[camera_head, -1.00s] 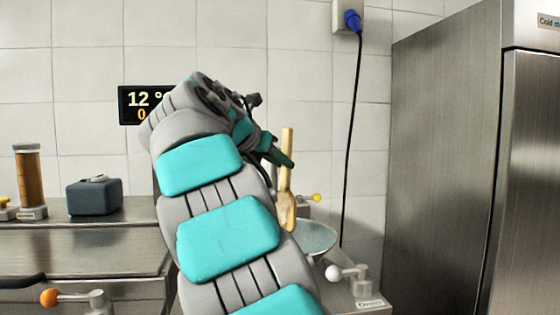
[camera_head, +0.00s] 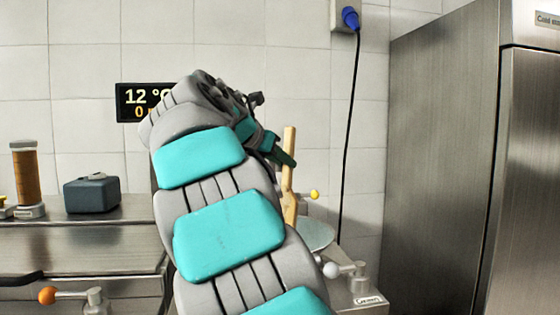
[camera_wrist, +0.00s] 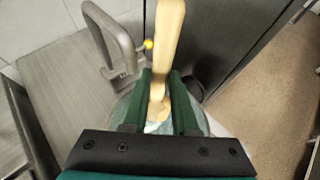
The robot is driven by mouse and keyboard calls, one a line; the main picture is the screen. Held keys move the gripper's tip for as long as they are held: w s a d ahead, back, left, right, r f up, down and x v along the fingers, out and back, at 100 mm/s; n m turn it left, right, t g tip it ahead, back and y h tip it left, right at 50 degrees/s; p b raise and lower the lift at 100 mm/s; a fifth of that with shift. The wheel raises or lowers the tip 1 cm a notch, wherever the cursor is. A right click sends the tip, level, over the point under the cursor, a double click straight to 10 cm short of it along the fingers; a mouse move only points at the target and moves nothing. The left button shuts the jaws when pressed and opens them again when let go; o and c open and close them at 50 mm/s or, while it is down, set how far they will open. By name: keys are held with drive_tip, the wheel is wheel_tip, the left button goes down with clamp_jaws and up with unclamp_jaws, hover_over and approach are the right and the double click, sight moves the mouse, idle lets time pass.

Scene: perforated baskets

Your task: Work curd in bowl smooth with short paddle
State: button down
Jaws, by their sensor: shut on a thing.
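The wooden short paddle (camera_head: 289,148) stands nearly upright above the bowl (camera_head: 318,235), a pale grey-green round vessel on the steel counter. My gripper (camera_head: 283,156) is shut on the paddle. In the wrist view the paddle (camera_wrist: 166,40) passes between the two green fingers of my gripper (camera_wrist: 161,82). Below the fingers, part of the bowl (camera_wrist: 206,122) shows. A small white patch (camera_wrist: 152,128) near the paddle's low end may be curd. My arm and gripper hide much of the bowl, and I cannot tell whether the paddle touches the curd.
A bent metal handle (camera_wrist: 122,38) with a yellow knob (camera_wrist: 148,44) stands beside the bowl. A white-knobbed lever (camera_head: 331,270) is in front of it. A steel cabinet (camera_head: 440,150) stands to the right. A grey box (camera_head: 92,195) and an amber cylinder (camera_head: 27,175) sit on the left.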

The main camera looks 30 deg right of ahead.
drive_tip(key=shift+w+f, duration=0.1)
drive_tip(key=shift+f, duration=0.05)
drive_tip(key=shift+w+a, duration=0.4)
drive_tip(key=shift+w, duration=0.2)
drive_tip(key=shift+s, duration=0.1)
drive_tip(key=shift+s+d+r, duration=0.3)
drive_tip(key=shift+s+r, duration=0.1)
drive_tip(key=shift+s, duration=0.1)
drive_tip(key=shift+w, duration=0.1)
drive_tip(key=shift+w+a+f, duration=0.2)
drive_tip(key=shift+w+a, duration=0.25)
drive_tip(key=shift+w, duration=0.25)
drive_tip(key=shift+s+d, duration=0.1)
drive_tip(key=shift+s, duration=0.05)
